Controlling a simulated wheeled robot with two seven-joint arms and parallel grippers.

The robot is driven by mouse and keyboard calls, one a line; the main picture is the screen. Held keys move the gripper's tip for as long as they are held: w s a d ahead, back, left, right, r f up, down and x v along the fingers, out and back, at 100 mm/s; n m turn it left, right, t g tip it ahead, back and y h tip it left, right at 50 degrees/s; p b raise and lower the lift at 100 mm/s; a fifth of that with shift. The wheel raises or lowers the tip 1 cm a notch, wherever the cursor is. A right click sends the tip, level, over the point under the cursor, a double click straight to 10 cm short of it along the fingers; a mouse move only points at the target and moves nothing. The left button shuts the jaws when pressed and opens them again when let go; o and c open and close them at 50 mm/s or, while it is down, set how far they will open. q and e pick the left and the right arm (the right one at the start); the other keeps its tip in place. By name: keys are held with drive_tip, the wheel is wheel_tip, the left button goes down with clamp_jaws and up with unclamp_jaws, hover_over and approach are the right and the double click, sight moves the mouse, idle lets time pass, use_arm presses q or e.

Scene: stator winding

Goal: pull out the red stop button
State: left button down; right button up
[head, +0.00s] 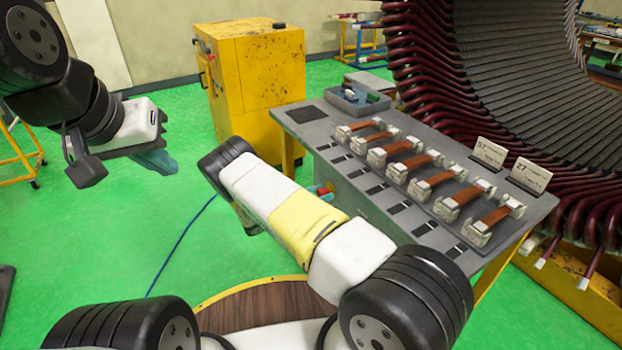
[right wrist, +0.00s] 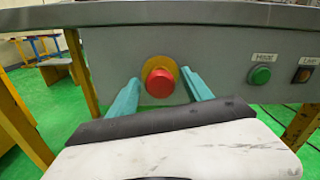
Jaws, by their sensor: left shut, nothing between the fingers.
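The red stop button (right wrist: 160,83) sits on a yellow ring on the grey front panel of the bench. In the right wrist view it shows between the two teal fingers of my right gripper (right wrist: 162,90). The fingers are spread to either side of it, with gaps visible. I cannot tell how far the tips are from the panel. In the head view the button (head: 324,190) shows only as a small red patch, mostly hidden by my right arm. My left gripper (head: 156,162) is shut and empty, over the green floor at the left, away from the bench.
The bench top (head: 330,125) carries several copper-strapped blocks, a grey bin (head: 357,100) and two label cards. A yellow cabinet (head: 250,80) stands behind; the large stator (head: 500,80) is at the right.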

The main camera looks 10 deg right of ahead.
drive_tip(key=shift+a, duration=0.1)
drive_tip(key=v, duration=0.7)
drive_tip(key=shift+s+a, duration=0.15)
drive_tip(key=shift+a, duration=0.15)
drive_tip(key=s+d+r+m+g+y, duration=0.25)
drive_tip(key=r+m+y, duration=0.2)
drive_tip(key=r, duration=0.35)
drive_tip(key=s+d+r+m+g+y, duration=0.25)
drive_tip(key=s+r+m, duration=0.2)
drive_tip(key=r, duration=0.25)
drive_tip(key=s+d+r+m+g+y, duration=0.1)
drive_tip(key=s+r+m+g+y, duration=0.15)
drive_tip(key=r+m+y, duration=0.4)
drive_tip(key=s+a+r+m+t+y, duration=0.2)
drive_tip(key=s+r+m+t+y, duration=0.3)
drive_tip(key=s+r, duration=1.3)
drive_tip(key=s+m+t, duration=0.2)
drive_tip(key=m, duration=0.1)
drive_tip(key=shift+s+a+r+y, duration=0.2)
drive_tip(key=shift+s+a+y, duration=0.15)
drive_tip(key=shift+s+a, duration=0.05)
drive_tip(key=shift+m+t, duration=0.25)
